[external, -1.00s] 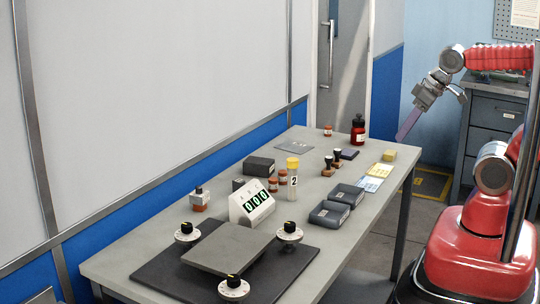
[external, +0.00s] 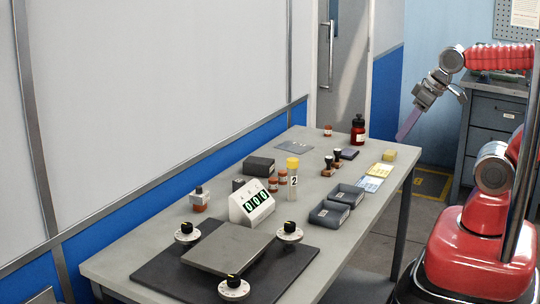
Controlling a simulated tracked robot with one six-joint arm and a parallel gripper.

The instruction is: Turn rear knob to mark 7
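Three white dials with black, yellow-topped knobs stand around a flat grey plate (external: 225,247) on a dark mat (external: 160,270). One knob (external: 187,232) is at the plate's far left, one (external: 289,232) at its right, one (external: 233,288) at its near side. I cannot tell which is the rear knob, and their marks are too small to read. A white digital display (external: 252,203) stands behind the plate. My gripper (external: 407,125) hangs beyond the table's right edge, far from the knobs. A thin purple piece extends down from it; I cannot tell whether it is held.
Two dark trays (external: 328,214) (external: 346,195), a yellow-capped container (external: 292,176), red jars and dark boxes (external: 258,165) stand mid-table. Stamps, cards (external: 370,184) and a dark red bottle (external: 358,130) are farther back. The table's near right strip is clear.

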